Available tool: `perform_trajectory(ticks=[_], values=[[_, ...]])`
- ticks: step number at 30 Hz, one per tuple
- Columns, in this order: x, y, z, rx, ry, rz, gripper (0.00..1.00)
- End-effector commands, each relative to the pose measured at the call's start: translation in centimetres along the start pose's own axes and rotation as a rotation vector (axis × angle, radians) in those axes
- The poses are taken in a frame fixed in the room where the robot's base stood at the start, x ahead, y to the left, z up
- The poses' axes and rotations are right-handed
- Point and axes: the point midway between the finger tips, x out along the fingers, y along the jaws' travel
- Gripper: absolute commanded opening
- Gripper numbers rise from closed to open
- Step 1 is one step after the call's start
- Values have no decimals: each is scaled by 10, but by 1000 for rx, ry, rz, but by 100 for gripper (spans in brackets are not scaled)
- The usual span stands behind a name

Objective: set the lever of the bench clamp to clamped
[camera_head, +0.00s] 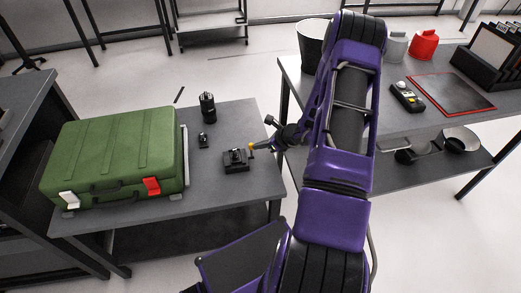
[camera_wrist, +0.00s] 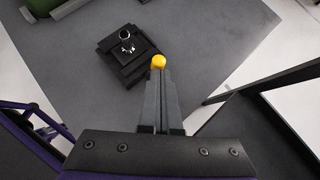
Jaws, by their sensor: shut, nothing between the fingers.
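The bench clamp (camera_head: 236,160) is a small black block with a stepped base on the grey table, near its right edge. It also shows in the wrist view (camera_wrist: 112,50), with a shiny round metal part on top. A yellow ball knob (camera_head: 251,146), seemingly the lever's end, stands at the clamp's right side. The knob also shows in the wrist view (camera_wrist: 158,62), right at my fingertips. My gripper (camera_head: 257,147) is shut and empty, its fingers (camera_wrist: 158,75) together just behind the knob. I cannot tell whether they touch it. The lever's shaft is mostly hidden.
A green case (camera_head: 115,150) with a red and a white latch fills the table's left part. A black cylinder (camera_head: 208,107) and a small black item (camera_head: 203,141) stand behind the clamp. A second table (camera_head: 385,115) is at the right, beyond a gap.

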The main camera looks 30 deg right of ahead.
Motion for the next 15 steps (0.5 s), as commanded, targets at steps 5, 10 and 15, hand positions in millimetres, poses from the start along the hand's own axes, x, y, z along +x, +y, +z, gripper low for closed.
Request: perform_trajectory(ticks=[5, 10, 15], values=[[4, -6, 6, -1, -2, 0, 0], [4, -6, 6, -1, -2, 0, 0], [1, -6, 8, -1, -2, 0, 0]])
